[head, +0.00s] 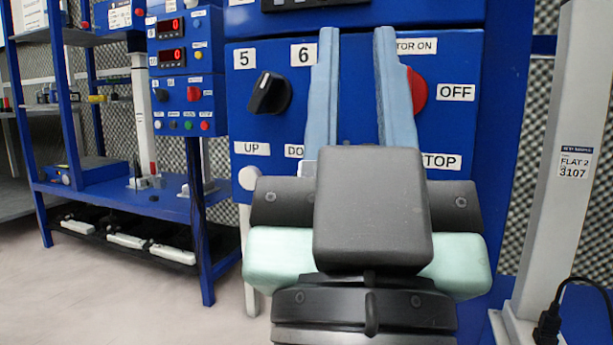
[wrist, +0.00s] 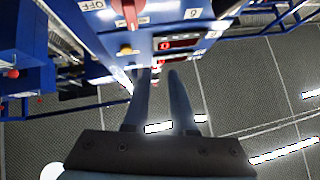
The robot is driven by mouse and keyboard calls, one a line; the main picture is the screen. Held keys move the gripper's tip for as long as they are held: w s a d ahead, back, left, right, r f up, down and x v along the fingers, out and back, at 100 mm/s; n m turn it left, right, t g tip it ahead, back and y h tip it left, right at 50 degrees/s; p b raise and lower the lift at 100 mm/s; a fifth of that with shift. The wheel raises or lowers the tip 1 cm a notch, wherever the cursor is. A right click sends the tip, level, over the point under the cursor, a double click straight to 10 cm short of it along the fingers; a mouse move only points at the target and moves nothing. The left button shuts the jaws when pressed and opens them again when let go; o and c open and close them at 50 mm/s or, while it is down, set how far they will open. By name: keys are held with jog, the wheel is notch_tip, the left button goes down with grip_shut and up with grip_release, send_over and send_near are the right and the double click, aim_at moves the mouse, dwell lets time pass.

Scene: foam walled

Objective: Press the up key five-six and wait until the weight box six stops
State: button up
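The blue control panel (head: 285,60) stands right in front of me in the head view. It has a black knob (head: 268,93) between the labels 5 and 6. A pale round key (head: 248,178) sits below the UP label (head: 251,149) at lower left, by my gripper's body. The label to its right is partly hidden by my gripper. My gripper (head: 357,32) points at the panel with its two blue fingers apart and nothing between them. The fingers also show apart in the wrist view (wrist: 160,75). I cannot pick out weight box six.
A red knob (head: 418,93), partly behind my right finger, sits beside the OFF label. A second blue panel (head: 185,65) with red displays reading 0 stands to the left, by a blue shelf frame (head: 110,200). A grey post (head: 570,150) stands at right. Pale floor is clear at lower left.

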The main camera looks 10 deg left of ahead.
grip_shut()
dwell(1.2)
